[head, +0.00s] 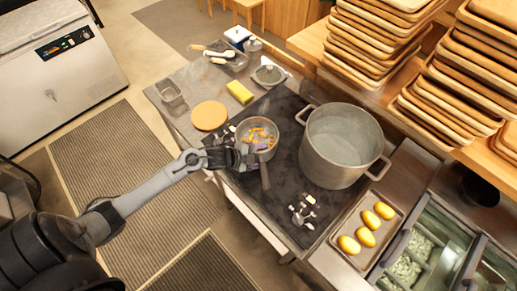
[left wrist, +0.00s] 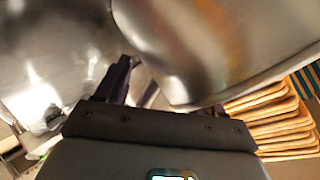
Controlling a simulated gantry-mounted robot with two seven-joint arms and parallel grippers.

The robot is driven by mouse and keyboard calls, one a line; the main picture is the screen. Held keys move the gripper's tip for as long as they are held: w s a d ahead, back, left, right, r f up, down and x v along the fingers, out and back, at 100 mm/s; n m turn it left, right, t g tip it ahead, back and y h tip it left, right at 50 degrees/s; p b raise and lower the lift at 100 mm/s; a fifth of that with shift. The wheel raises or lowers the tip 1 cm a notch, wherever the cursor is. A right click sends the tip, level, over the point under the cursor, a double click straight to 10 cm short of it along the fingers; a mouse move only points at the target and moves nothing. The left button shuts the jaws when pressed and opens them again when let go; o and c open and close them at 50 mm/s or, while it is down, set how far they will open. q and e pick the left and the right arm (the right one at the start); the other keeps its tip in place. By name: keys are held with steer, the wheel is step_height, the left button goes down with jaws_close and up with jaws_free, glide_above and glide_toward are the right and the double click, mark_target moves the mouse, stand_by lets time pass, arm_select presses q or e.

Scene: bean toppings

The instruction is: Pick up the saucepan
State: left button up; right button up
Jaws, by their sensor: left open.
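The saucepan (head: 257,146) is a small metal pan on the dark stovetop, with orange pieces inside. Its dark handle (head: 265,177) points toward the bottom of the head view. My left gripper (head: 243,157) is open, at the pan's near left side beside the handle's root. Whether it touches the pan cannot be told. In the left wrist view a dark finger (left wrist: 118,80) lies close to a large curved metal surface; I cannot tell which vessel that is. My right gripper is not in view.
A large stockpot (head: 340,150) stands close to the right of the saucepan. A tray (head: 347,250) with several yellow items is at the lower right. A round board (head: 209,115) and yellow sponge (head: 239,92) lie behind left. Stacked trays (head: 372,40) stand at the back right.

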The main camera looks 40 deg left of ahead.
arm_select(q)
jaws_close()
steer(key=shift+f, duration=0.1)
stand_by(0.3)
steer(key=shift+a+f, duration=0.1)
stand_by(0.8)
steer(key=shift+r, duration=0.2)
